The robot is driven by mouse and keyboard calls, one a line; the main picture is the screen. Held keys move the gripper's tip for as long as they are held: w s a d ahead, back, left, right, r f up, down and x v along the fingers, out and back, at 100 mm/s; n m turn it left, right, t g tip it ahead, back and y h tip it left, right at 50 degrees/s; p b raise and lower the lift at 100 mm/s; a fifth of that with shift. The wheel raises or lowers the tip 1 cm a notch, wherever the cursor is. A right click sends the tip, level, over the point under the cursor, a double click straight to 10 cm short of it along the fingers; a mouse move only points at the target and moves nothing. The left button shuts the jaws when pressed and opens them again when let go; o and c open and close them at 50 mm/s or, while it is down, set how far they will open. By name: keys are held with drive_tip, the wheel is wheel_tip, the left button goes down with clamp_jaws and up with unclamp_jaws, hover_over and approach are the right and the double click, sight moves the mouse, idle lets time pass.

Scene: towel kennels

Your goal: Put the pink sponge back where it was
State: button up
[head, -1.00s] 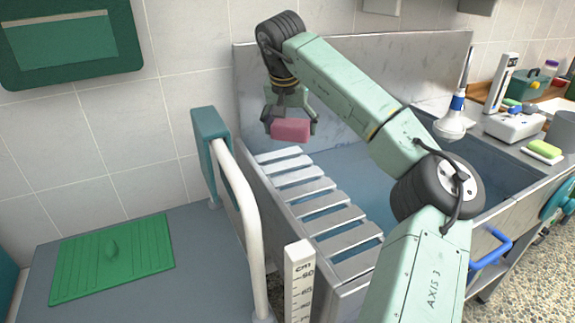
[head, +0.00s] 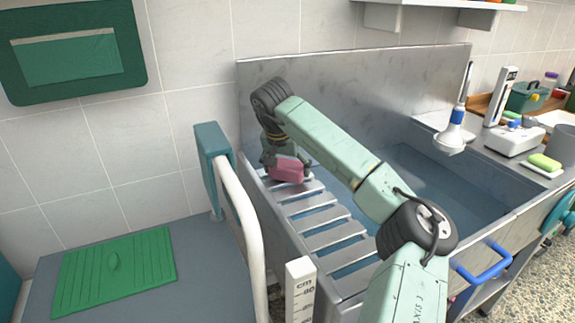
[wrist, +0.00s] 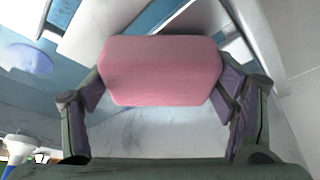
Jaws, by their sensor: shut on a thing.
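The pink sponge (head: 287,169) is in my gripper (head: 283,172), at the far left end of the slatted rack (head: 322,222) over the sink basin. In the wrist view the pink sponge (wrist: 160,70) sits between the two fingers (wrist: 162,90), with a pad at each side. White slats (wrist: 105,28) show behind it there. The sponge is low over the far slats in the head view. I cannot tell whether its underside touches them. The wrist and arm hide part of the gripper.
A white rail with a teal pad (head: 213,150) stands just left of the rack. The steel backsplash (head: 390,90) rises behind. The nearer slats are clear.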

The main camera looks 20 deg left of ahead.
drive_tip(key=shift+f, duration=0.2)
drive_tip(key=o, duration=1.1)
drive_tip(key=b+v, duration=0.2)
drive_tip(key=v, duration=1)
drive_tip(key=shift+s+r, duration=0.1)
drive_tip(key=shift+r, duration=0.1)
